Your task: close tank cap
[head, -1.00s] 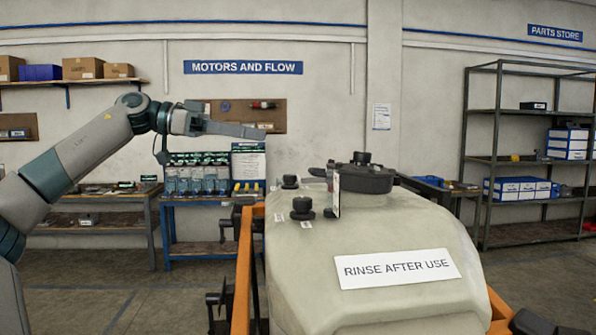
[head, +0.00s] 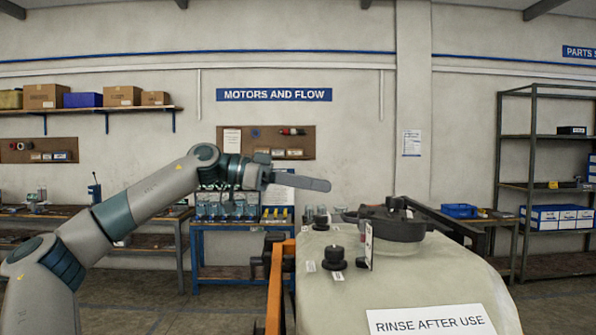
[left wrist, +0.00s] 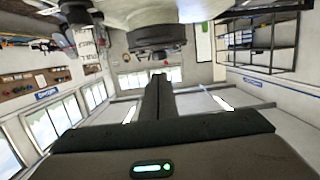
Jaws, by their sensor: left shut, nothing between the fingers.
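The cream tank (head: 400,285) stands at the lower right in the head view, with a "RINSE AFTER USE" label on its front. A large dark cap (head: 390,222) with a knob sits on its top; I cannot tell whether it is fully seated. A small black knob (head: 334,256) and a hanging tag (head: 369,245) are in front of it. My left gripper (head: 318,184) is shut and empty, in the air to the left of the cap and higher in the picture. In the left wrist view the shut fingers (left wrist: 157,85) point toward the dark cap (left wrist: 157,35). My right gripper is not seen.
An orange frame (head: 274,290) runs along the tank's left side. A blue workbench (head: 235,228) with bottles stands behind. A metal shelf rack (head: 535,187) is at the right. Open floor lies left of the tank.

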